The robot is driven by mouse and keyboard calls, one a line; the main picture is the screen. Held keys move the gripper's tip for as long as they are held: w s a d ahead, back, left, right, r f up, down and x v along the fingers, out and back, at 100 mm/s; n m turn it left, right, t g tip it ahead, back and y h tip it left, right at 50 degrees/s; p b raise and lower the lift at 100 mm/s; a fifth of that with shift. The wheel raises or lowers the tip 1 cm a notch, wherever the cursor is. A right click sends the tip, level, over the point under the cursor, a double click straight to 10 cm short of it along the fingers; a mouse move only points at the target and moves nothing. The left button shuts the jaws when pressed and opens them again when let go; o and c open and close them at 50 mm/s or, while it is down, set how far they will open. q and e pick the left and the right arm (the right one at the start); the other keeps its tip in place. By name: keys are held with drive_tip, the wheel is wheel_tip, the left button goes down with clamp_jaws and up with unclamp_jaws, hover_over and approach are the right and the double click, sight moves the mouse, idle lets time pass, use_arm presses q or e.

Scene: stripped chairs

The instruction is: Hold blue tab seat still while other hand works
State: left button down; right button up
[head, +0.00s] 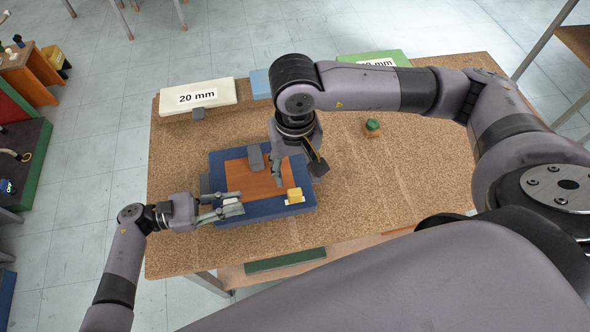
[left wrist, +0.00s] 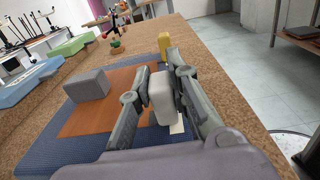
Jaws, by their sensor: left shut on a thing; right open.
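The blue seat (head: 222,163) lies flat on the cork-coloured table, with an orange-brown panel (head: 240,175) on its top. My left gripper (head: 233,204) is at its front left edge, shut on a small white block (left wrist: 161,97) that stands at the seat's edge. A grey block (head: 256,157) stands at the panel's back edge; it also shows in the left wrist view (left wrist: 88,85). A yellow block (head: 295,195) stands at the front right corner. My right gripper (head: 298,168) is open over the seat's right part; I cannot tell if it touches anything.
A white pad marked "20 mm" (head: 198,94), a light blue pad (head: 260,83) and a green pad (head: 372,57) line the table's back edge. A green-topped knob (head: 372,126) stands to the right. The table (head: 365,185) is clear between the knob and the seat.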

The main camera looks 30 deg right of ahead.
use_arm(q)
drive_tip(key=c, duration=1.4)
unclamp_jaws()
drive_tip(key=shift+c, duration=0.2)
